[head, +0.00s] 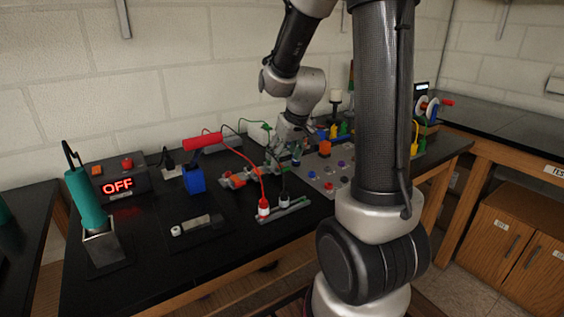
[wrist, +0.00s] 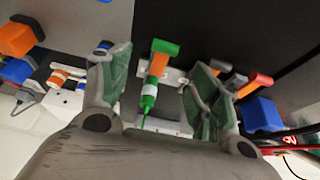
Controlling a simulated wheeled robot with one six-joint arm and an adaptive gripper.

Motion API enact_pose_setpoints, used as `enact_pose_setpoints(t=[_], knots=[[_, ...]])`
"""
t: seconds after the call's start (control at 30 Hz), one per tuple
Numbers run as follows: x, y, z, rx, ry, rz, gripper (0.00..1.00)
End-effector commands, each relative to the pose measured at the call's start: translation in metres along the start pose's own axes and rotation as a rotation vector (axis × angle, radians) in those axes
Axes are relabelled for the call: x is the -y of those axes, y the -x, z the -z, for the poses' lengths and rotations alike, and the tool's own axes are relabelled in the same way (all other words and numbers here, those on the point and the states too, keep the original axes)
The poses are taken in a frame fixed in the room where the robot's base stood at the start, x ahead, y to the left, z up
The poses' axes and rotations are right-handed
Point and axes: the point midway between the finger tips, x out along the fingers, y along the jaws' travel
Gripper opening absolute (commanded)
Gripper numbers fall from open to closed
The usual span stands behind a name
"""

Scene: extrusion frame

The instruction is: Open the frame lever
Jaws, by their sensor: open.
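My gripper (wrist: 160,85) is open, its two green-padded fingers spread on either side of an orange and green handle-like part (wrist: 155,75). This part has a green head, an orange body and a narrow green tip, and it stands in front of a pale metal bracket (wrist: 174,78). I see no clear contact between it and the fingers. In the head view my gripper (head: 288,146) is low over the middle of the bench, and its fingertips are hard to make out. A metal rail with orange-red parts (head: 236,180) lies just left of it. I cannot tell for certain which part is the frame lever.
A blue block with a red-handled tool (head: 195,180) stands left of my gripper. Red and black cables run to a metal strip (head: 284,209) in front. A grey panel with coloured knobs (head: 328,178) lies to the right. A soldering iron stand (head: 102,247) is far left.

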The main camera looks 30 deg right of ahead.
Motion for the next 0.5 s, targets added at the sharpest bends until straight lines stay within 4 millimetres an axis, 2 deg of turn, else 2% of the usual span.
enact_pose_setpoints(t=[0.1,0.2,0.5], knots=[[0.000,-0.019,-0.001,0.002,-0.001,0.001,0.62],[0.000,-0.029,0.000,0.001,0.000,0.000,0.62],[0.000,-0.035,0.000,-0.001,0.000,0.000,0.62]])
